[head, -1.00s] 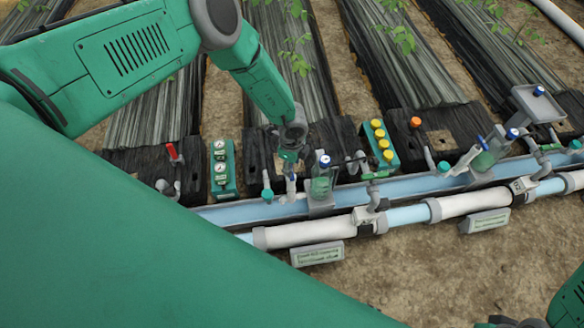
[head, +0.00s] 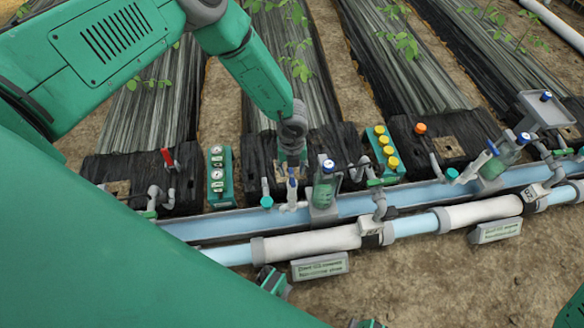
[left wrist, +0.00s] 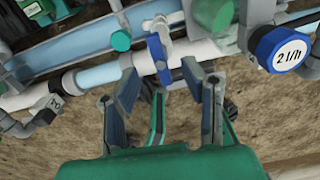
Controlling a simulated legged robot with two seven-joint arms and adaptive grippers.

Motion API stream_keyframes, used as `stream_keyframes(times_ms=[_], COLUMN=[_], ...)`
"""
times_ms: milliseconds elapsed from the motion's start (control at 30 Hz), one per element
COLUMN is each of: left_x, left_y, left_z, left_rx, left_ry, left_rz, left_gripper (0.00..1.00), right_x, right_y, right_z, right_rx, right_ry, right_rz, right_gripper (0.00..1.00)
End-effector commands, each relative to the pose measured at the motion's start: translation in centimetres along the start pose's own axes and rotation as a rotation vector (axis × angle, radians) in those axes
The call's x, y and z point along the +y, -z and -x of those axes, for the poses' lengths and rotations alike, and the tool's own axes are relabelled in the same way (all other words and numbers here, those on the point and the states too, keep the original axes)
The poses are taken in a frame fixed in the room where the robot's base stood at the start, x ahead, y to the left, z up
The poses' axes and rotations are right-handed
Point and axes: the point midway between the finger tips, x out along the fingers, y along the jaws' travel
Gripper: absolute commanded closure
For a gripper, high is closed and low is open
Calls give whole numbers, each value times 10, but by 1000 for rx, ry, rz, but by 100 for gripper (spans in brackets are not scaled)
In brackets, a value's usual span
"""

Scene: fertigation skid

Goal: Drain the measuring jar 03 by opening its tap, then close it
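Beside the jar is a tap with a blue handle (head: 292,184). The handle (left wrist: 158,55) lies ahead of and between my fingers in the left wrist view. My left gripper (head: 291,164) is just above the tap; its fingers (left wrist: 163,78) are apart with nothing held. I cannot read the jar's number.
Another blue-capped jar (head: 508,151) leans at the right on the same pipe. A green box with yellow caps (head: 384,152), a gauge box (head: 219,178) and a red-handled valve (head: 168,158) stand behind the pipe.

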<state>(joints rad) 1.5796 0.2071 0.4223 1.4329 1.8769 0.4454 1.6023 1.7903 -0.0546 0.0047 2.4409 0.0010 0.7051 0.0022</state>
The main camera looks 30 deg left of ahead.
Motion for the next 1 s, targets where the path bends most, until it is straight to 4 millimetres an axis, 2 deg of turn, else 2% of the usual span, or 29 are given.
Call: stream_keyframes(times_ms=[167, 567, 1000], left_x=[0, 0, 1], left_y=[0, 1, 1], left_z=[0, -4, -39], left_rx=[1, 1, 1], left_ry=[0, -1, -1], left_rz=[68, 74, 73], left_gripper=[62, 62, 62], right_x=[0, 0, 0], right_y=[0, 0, -2], right_z=[4, 1, -23], right_rx=[-1, -1, -1], right_ry=[0, 0, 0], right_rz=[0, 0, 0], right_gripper=[60, 60, 60])
